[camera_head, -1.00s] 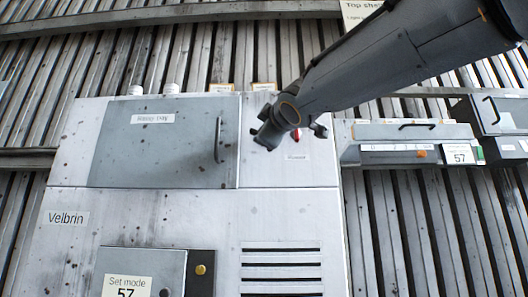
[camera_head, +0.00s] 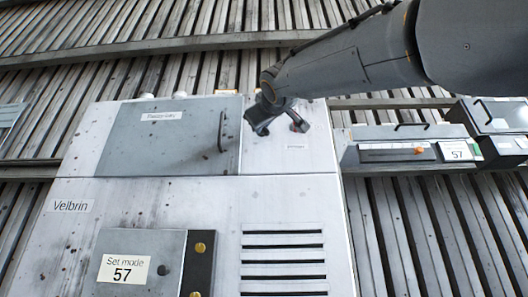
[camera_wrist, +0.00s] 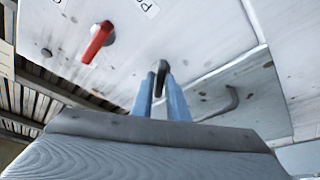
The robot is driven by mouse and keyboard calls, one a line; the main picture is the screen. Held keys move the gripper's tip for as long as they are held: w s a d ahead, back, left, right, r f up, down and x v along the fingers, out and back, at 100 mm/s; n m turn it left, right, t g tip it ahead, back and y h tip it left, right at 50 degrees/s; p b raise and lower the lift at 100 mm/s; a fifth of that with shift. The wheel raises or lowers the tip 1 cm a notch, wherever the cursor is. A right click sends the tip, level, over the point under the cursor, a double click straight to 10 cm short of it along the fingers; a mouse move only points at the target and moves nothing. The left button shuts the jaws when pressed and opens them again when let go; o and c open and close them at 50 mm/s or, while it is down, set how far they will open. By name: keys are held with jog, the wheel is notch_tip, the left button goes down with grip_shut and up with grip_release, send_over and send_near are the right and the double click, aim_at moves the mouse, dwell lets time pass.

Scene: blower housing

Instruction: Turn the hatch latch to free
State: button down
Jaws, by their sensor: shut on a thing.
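The hatch (camera_head: 150,143) is a grey panel, shut, on the upper left of the white housing, with a dark bar handle (camera_head: 221,132). It also shows at the lower right in the wrist view (camera_wrist: 243,82). My gripper (camera_head: 262,128) is at the white panel just right of the hatch and covers the latch in the head view. In the wrist view, my two blue fingers (camera_wrist: 161,90) are shut on the small dark latch (camera_wrist: 160,69), beside the hatch edge. The latch's exact angle is hard to read.
A red handle (camera_wrist: 97,42) sits on the white panel near my gripper, with a small label beside it. A control box (camera_head: 400,153) stands out at the right. Below are vent slots (camera_head: 283,262) and a "Set mode 57" box (camera_head: 130,270).

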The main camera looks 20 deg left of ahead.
jog(key=shift+a+f+m+t+h+b, duration=0.1)
jog(key=shift+m+t+h+b, duration=0.35)
jog(key=shift+m+h+b, duration=0.9)
jog(key=shift+a+r+m+t+h+b, duration=0.2)
jog(key=shift+m+t+b, duration=0.45)
jog(key=shift+m, duration=1.55)
jog(key=shift+d+f+m+t+h+b, duration=0.1)
jog(key=shift+f+m+t+h+b, duration=0.15)
jog(key=shift+m+h+b, duration=1.15)
jog(key=shift+m+y, duration=0.35)
jog(key=shift+m, duration=0.2)
jog(key=c, duration=1.8)
grip_release()
jog(key=shift+s, duration=0.15)
